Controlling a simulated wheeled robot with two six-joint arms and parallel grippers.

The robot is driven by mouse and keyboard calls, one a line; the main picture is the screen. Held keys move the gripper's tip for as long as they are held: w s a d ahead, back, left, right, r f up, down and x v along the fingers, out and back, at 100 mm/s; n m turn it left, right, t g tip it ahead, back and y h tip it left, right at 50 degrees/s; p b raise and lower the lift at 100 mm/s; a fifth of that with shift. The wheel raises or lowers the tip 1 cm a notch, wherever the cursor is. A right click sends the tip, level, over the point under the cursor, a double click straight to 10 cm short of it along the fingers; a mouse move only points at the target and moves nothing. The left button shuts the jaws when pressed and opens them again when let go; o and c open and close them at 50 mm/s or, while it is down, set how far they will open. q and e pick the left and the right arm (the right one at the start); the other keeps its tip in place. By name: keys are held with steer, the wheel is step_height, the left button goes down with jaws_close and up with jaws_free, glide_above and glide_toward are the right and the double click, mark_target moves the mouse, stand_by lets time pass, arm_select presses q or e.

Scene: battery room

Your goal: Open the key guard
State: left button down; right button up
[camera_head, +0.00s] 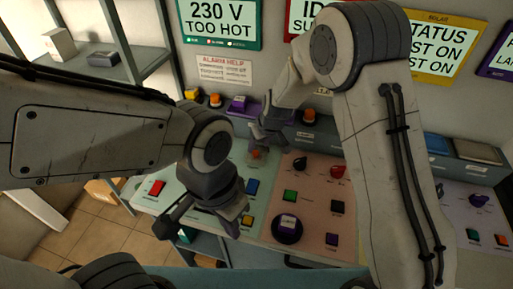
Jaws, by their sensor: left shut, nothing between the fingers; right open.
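A control desk (310,235) carries coloured panels with several buttons and knobs. A small orange-red part (256,153) sits on the pale green panel, just below my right gripper (265,138). I cannot tell whether this part is the key guard, and no guard is clearly recognisable. My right gripper is open at the back of the desk; whether it touches anything is unclear. My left gripper (237,228) is shut and empty, low over the front of the green panel. My two arms hide parts of the desk.
The green panel has a red switch (157,187) and a blue button (252,187). The middle panel has a red knob (338,172), a green button (290,196) and a round dark dial (288,229). A grey shelf (130,62) stands at the back left.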

mark_target(255, 152)
steer(key=shift+x, duration=2.25)
jaws_close()
